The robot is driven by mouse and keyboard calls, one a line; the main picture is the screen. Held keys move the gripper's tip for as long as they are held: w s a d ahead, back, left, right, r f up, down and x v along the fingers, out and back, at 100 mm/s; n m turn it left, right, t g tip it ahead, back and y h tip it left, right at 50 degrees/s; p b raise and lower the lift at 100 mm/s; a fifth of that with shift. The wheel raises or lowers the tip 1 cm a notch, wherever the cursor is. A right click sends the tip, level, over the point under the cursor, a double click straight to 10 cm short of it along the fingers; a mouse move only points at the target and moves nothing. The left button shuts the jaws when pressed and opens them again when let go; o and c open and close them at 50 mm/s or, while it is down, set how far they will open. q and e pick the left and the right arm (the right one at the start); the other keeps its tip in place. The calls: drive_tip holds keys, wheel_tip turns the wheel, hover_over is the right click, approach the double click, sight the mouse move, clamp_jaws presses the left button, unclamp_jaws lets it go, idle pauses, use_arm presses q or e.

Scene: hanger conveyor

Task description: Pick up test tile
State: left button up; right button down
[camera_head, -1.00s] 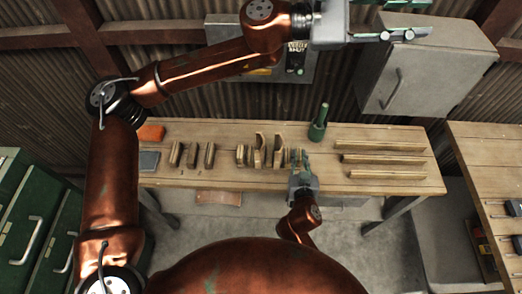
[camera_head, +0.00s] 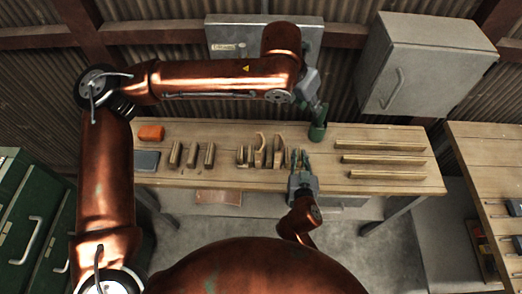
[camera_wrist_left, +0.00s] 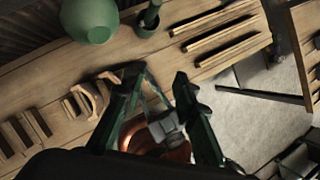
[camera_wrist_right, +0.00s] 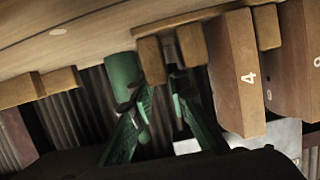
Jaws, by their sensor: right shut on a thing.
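Several upright wooden pieces (camera_head: 260,152) stand in a row on the workbench; numbered wooden blocks (camera_wrist_right: 236,75) show close up in the right wrist view. My right gripper (camera_head: 299,160) is low at the right end of this row. My left gripper (camera_head: 316,101) is above the back of the bench near the green cup (camera_head: 317,131). Its fingers (camera_wrist_left: 155,82) are apart with nothing between them.
An orange block (camera_head: 150,132) and a grey slab (camera_head: 146,160) lie at the bench's left end. Three wooden bars (camera_head: 382,159) lie at its right. A grey cabinet (camera_head: 425,70) hangs behind. A second table (camera_head: 490,165) is at right, green drawers (camera_head: 30,215) at left.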

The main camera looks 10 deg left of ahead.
use_arm(q)
drive_tip(key=s+a+f+n+g+y, duration=0.1)
drive_tip(key=s+a+f+g+y, duration=0.15)
drive_tip(key=a+f, duration=0.3)
drive_tip(key=n+g+y, duration=0.1)
drive_tip(key=n+y, duration=0.1)
drive_tip(key=n, duration=0.3)
hover_over(261, 139)
drive_tip(key=s+d, duration=0.1)
drive_tip(key=s, duration=0.3)
drive_tip(key=shift+h, duration=0.25)
wheel_tip(261, 139, down, 10)
drive_tip(key=shift+w+d+r, duration=0.1)
drive_tip(key=shift+d, duration=0.05)
drive_tip(key=f, duration=0.1)
drive_tip(key=w+f+n, duration=0.1)
drive_tip(key=f, duration=0.1)
drive_tip(key=shift+w+a+n, duration=0.3)
drive_tip(key=shift+a, duration=0.1)
drive_tip(key=f, duration=0.5)
drive_tip(key=shift+d+f, duration=0.4)
clamp_jaws()
